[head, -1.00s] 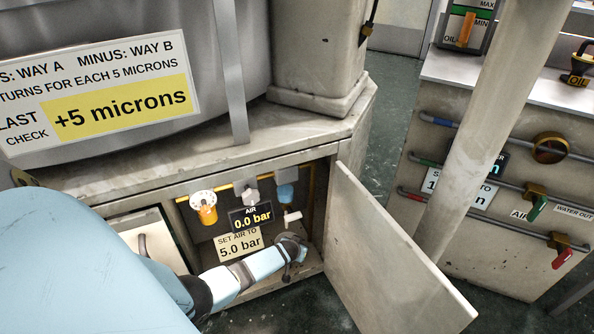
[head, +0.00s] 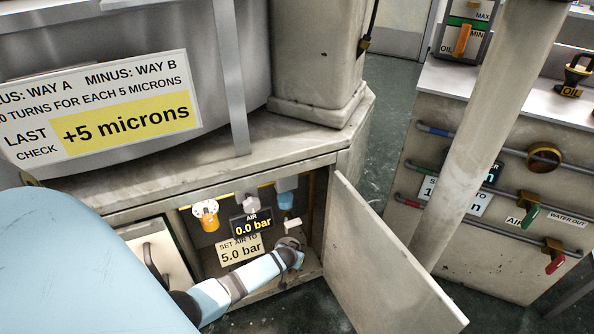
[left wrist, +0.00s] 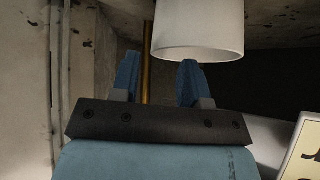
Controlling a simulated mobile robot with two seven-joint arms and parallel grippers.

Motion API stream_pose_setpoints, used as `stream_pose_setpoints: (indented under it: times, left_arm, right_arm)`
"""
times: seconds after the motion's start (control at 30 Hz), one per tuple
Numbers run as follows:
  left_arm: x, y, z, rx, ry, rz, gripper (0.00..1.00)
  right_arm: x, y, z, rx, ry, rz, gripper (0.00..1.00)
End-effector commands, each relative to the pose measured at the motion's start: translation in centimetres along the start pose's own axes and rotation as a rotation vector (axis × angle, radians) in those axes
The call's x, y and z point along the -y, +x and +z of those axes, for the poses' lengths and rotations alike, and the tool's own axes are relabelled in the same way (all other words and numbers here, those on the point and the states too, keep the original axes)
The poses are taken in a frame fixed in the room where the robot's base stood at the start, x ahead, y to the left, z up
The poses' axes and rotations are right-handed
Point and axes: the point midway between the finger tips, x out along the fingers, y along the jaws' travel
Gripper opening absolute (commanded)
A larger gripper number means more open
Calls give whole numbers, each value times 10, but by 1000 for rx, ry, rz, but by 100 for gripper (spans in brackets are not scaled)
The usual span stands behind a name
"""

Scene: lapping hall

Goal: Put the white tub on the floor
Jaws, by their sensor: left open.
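The white tub (left wrist: 200,30) shows in the left wrist view as a plain white cylinder beyond the fingers, cut by the top edge. I cannot make it out clearly in the head view. My left gripper (head: 294,254) reaches inside the open cabinet, low and near the hinged door. In the left wrist view its two blue fingers (left wrist: 157,76) are apart with nothing clamped between them. The right finger overlaps the tub's edge in the picture; I cannot tell whether they touch. My right gripper is not in view.
The cabinet door (head: 385,270) stands open to the right of my arm. Inside are an orange-bowled unit (head: 207,217), an air display (head: 251,226) and a set-air sign (head: 240,248). Dark green floor (head: 390,150) shows beyond the door. A pale post (head: 490,130) stands at right.

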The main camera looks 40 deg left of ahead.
Motion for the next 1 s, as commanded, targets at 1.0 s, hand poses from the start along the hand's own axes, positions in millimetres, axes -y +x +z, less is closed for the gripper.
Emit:
stream_pose_setpoints:
  times: [1.0]
  left_arm:
    - [0, -76, 0, 1, 0, 0, 41]
  right_arm:
    - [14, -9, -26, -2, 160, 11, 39]
